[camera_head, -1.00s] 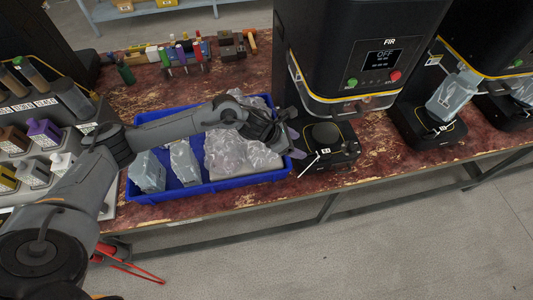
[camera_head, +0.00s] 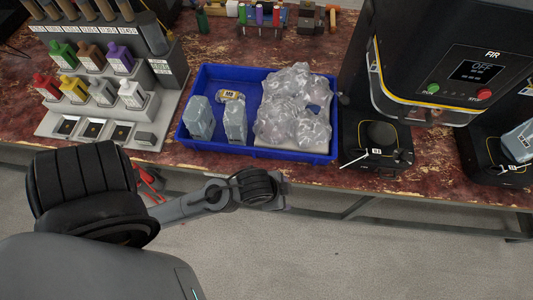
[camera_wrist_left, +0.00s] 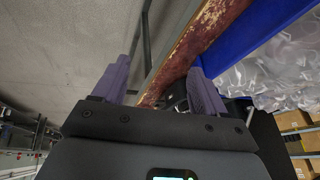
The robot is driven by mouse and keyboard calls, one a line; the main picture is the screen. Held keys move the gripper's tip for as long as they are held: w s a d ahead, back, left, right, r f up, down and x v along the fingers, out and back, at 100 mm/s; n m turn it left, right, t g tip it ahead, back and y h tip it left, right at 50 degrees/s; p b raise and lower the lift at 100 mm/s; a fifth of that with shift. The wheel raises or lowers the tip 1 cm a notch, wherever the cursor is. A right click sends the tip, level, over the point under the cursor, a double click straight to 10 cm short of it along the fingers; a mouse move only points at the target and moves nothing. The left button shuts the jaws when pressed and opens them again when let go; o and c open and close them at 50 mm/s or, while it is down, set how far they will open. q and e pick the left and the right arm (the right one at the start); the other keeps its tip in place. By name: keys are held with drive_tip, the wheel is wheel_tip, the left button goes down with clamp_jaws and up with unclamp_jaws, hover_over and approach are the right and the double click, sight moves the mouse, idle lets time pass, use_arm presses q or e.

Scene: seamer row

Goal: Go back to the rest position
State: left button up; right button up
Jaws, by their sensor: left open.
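My left arm comes in from the left in the head view and ends at the bench's front edge, below the blue tray (camera_head: 182,135). The fingers of the left gripper do not show clearly there. In the left wrist view the left gripper (camera_wrist_left: 160,88) has its two purple fingers spread apart with nothing between them. The bench edge and the blue tray wall (camera_wrist_left: 250,30) lie beyond the fingers. My right gripper is in neither view.
The tray holds clear bags (camera_head: 295,110), two grey packs (camera_head: 200,118) and a small labelled item (camera_head: 231,96). A bottle rack (camera_head: 100,75) stands left. A black seamer (camera_head: 460,75) stands right with a round pad (camera_head: 381,135) below it. The floor in front is clear.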

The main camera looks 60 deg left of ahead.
use_arm(q)
drive_tip(key=s+n, duration=0.1)
drive_tip(key=s+a+n+g, duration=0.1)
drive_tip(key=s, duration=0.1)
drive_tip(key=s+a+n, duration=0.1)
drive_tip(key=shift+s+f+n+g, duration=0.2)
drive_tip(key=shift+s+n+g, duration=0.1)
drive_tip(key=shift+s+n, duration=0.1)
drive_tip(key=shift+w, duration=0.1)
